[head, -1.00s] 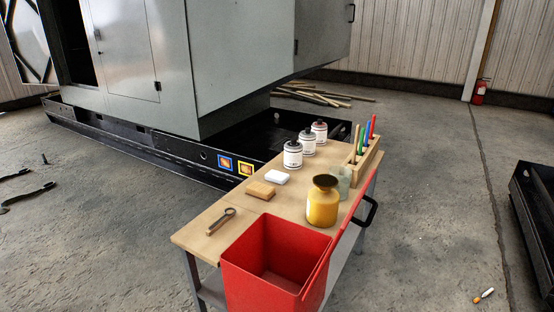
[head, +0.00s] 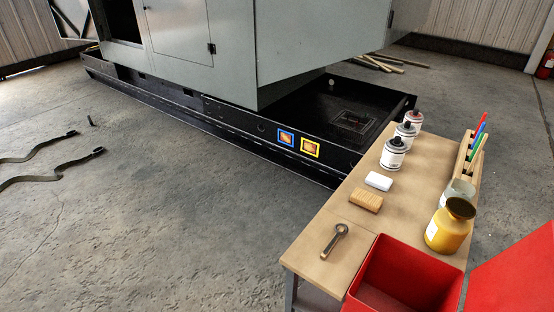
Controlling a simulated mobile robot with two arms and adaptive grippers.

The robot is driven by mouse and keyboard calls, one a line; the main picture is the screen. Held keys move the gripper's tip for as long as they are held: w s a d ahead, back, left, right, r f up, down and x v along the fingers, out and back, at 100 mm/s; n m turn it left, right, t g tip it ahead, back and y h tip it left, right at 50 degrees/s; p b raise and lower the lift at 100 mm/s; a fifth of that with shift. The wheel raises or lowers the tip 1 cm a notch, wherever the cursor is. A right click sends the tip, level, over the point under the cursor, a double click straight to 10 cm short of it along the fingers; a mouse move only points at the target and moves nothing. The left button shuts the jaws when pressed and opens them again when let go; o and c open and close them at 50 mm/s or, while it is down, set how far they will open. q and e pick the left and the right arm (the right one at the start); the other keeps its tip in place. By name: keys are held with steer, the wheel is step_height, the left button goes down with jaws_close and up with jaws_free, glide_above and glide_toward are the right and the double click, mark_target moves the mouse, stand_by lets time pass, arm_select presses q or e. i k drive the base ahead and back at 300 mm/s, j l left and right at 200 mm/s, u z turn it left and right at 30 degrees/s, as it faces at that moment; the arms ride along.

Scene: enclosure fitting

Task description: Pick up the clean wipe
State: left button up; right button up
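A small white block-like pad (head: 378,181), which looks like the clean wipe, lies flat on the wooden top of the cart (head: 330,262). A tan block (head: 366,201) lies just in front of it, close beside it. Neither of my grippers is in the head view, and nothing touches the white pad.
Several white bottles with dark caps (head: 393,153) stand behind the pad. A yellow jar (head: 449,226), a glass (head: 457,194) and a pen rack (head: 465,158) stand right. A ring-ended tool (head: 335,240) lies in front, near a red bin (head: 408,275). Straps (head: 40,178) lie on the left floor.

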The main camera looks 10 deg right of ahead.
mark_target(381, 182)
steer(key=i+j+u, duration=0.2)
steer(key=i+j, duration=0.15)
steer(key=i, duration=0.15)
steer(key=i+j+u, duration=0.2)
steer(key=i, duration=0.3)
steer(key=i+j+u, duration=0.2)
steer(key=i, duration=0.35)
steer(key=i+z, duration=0.65)
steer(key=z, duration=0.2)
steer(key=i+z, duration=0.4)
steer(key=i+j+z, duration=0.2)
steer(key=z, duration=0.2)
